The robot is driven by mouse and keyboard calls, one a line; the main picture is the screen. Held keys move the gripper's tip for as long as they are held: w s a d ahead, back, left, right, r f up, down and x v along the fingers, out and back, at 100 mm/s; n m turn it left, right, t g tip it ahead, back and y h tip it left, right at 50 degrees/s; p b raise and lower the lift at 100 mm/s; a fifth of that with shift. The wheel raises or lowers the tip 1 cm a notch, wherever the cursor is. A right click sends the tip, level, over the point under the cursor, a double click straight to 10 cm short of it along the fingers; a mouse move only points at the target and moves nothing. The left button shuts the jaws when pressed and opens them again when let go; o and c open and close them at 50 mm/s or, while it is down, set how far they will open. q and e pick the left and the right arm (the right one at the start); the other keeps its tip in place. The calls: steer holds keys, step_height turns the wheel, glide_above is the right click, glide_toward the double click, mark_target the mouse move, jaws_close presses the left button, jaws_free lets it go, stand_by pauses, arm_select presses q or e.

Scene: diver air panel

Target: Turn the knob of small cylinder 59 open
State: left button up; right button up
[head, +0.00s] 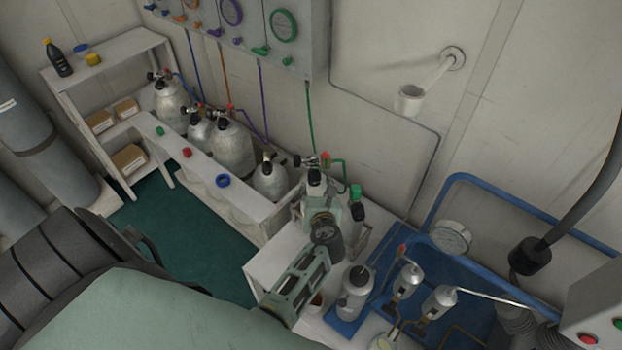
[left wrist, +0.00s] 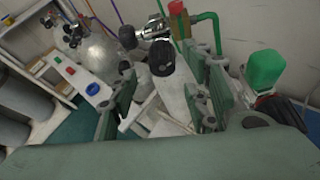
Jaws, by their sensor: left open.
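Several small grey cylinders stand by the wall; no number 59 is legible on any. The one at my left gripper (head: 320,203) has a black knob (head: 314,179) and a valve with a red part (head: 325,160) and a green hose. In the left wrist view, the left gripper (left wrist: 160,70) is open, with its green fingers on either side of this black knob (left wrist: 161,63). I cannot tell whether they touch it. The gripper hides much of the cylinder body in the head view. My right gripper is not in view.
A cylinder with a green cap (head: 355,190) stands close on the right; its cap also shows in the left wrist view (left wrist: 265,73). A white rack (head: 225,185) holds other cylinders on the left.

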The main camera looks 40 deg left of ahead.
mark_target(313, 182)
arm_select(q)
steer(key=x, duration=0.5)
steer(key=shift+w+a+f, duration=0.15)
steer(key=shift+w, duration=0.05)
steer(key=shift+w+a+b, duration=0.1)
steer(key=shift+w+b, duration=0.1)
steer(key=shift+b, duration=0.1)
steer(key=shift+w+a+f, duration=0.1)
steer(key=shift+w+a, duration=0.05)
steer(key=c, duration=0.9)
steer(key=shift+c, duration=0.7)
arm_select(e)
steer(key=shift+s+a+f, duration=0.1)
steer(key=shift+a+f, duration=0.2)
